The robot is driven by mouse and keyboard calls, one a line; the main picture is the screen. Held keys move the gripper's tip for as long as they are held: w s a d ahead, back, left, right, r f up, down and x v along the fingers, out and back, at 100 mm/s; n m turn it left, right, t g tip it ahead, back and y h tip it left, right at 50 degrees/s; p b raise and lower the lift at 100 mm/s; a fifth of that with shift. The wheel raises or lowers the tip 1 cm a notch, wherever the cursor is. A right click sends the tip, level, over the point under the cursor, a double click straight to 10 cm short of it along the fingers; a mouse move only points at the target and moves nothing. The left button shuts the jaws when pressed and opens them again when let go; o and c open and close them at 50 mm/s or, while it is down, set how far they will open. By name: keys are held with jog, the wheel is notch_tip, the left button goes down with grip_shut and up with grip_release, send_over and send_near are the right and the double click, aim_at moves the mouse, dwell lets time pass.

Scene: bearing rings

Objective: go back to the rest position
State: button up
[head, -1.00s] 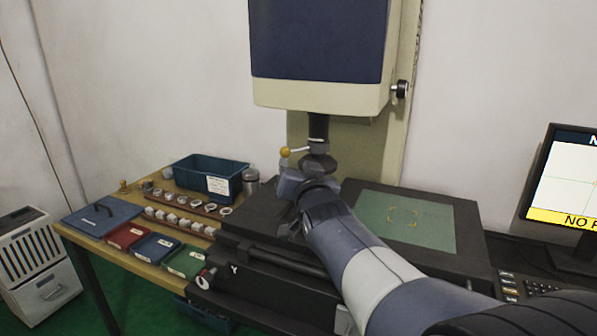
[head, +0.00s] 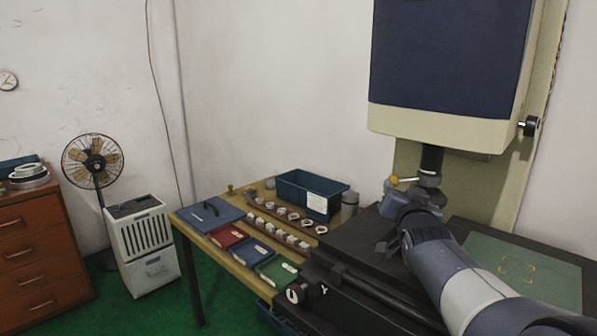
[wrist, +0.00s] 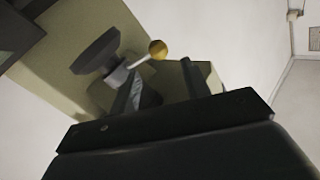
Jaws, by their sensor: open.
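My gripper (wrist: 160,88) is open in the wrist view, with nothing between its two dark fingers. It points toward the measuring machine's lens column and the yellow ball knob (wrist: 157,49). In the head view my arm reaches in from the lower right over the machine's stage, and its end is just below the lens (head: 431,160) and the yellow knob. My fingers are hard to make out there. I cannot tell whether they touch the machine.
The machine's stage has a green plate (head: 480,250). Left of it, a wooden table (head: 186,221) carries ring rows, coloured trays and a blue bin (head: 292,190). A white heater-like unit (head: 137,240), a fan (head: 94,160) and a brown cabinet (head: 40,250) stand farther left, with green floor between.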

aim_at(395, 183)
jog(key=shift+w+d+f, duration=0.15)
jog(key=shift+w, duration=1.95)
jog(key=shift+s, duration=0.1)
